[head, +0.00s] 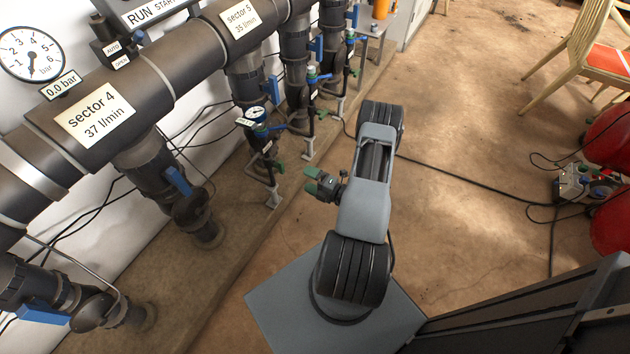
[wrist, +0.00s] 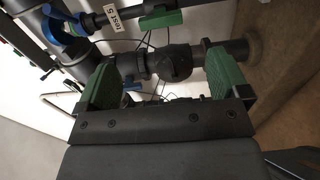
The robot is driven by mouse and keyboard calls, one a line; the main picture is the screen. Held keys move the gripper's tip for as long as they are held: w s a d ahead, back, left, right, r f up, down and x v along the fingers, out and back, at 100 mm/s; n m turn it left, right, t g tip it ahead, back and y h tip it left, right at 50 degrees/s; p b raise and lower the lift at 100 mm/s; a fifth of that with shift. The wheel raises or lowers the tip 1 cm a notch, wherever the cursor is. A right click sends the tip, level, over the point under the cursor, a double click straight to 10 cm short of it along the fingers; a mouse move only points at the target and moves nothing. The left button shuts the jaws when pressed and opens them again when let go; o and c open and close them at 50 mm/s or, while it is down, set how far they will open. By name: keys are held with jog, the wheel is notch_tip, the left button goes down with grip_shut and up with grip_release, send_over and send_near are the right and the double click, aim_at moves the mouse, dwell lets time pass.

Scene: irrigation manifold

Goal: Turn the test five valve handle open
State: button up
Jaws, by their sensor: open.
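The test 5 label (wrist: 112,17) is on a thin dark pipe at the top of the wrist view. The green valve handle (wrist: 160,19) is just right of it and looks roughly in line with that pipe. In the head view a small green handle (head: 281,168) shows low on a thin test branch under the sector 5 pipe, its label too small to read. My gripper (head: 312,181) is to the right of that branch, apart from it. In the wrist view my gripper (wrist: 163,76) is open and empty, its green fingers wide apart and clear of the handle.
A blue handle (wrist: 66,22) sits left of the label. A dark pipe fitting (wrist: 172,64) shows behind the gap between my fingers. The sector 4 pipe (head: 95,115) and further valves line the wall. The floor (head: 450,130) right of my arm is mostly clear, with a cable across it.

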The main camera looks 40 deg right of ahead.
jog(key=shift+v, duration=1)
